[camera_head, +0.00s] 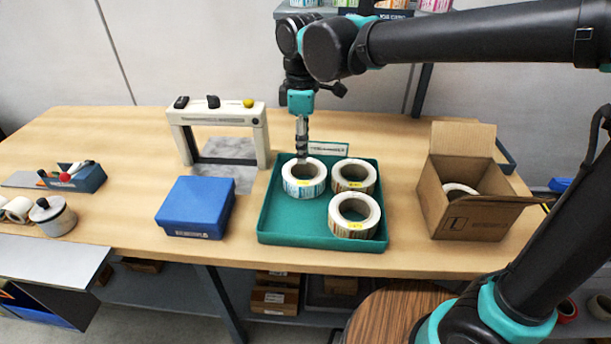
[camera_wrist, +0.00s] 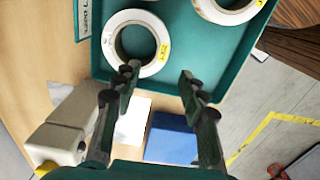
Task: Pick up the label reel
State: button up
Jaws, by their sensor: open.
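Three white label reels with yellow tags lie flat in a green tray (camera_head: 282,228): a left reel (camera_head: 305,191), a back right reel (camera_head: 354,188) and a front right reel (camera_head: 354,229). My gripper (camera_head: 302,157) points down at the far side of the left reel. In the wrist view my gripper (camera_wrist: 159,74) is open with nothing between its fingers. One finger overlaps the lower rim of a reel (camera_wrist: 111,38); the other is over bare tray floor. I cannot tell whether the finger touches the reel. Another reel (camera_wrist: 241,17) is partly cut off at the top.
A white frame-shaped device (camera_head: 262,138) stands behind left of the tray, with a closed blue box (camera_head: 196,207) in front of it. An open cardboard box (camera_head: 470,222) with a reel inside stands right. Bare table lies between tray and carton.

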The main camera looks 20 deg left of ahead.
aim_at(303, 182)
notch_tip(303, 182, down, 7)
jog(key=shift+f, duration=0.1)
jog(key=shift+s+d+f, duration=0.1)
jog(key=shift+s+f, duration=0.05)
jog(key=shift+f, duration=1.25)
jog(key=shift+s+f, duration=0.1)
jog(key=shift+f, duration=1.3)
grip_shut()
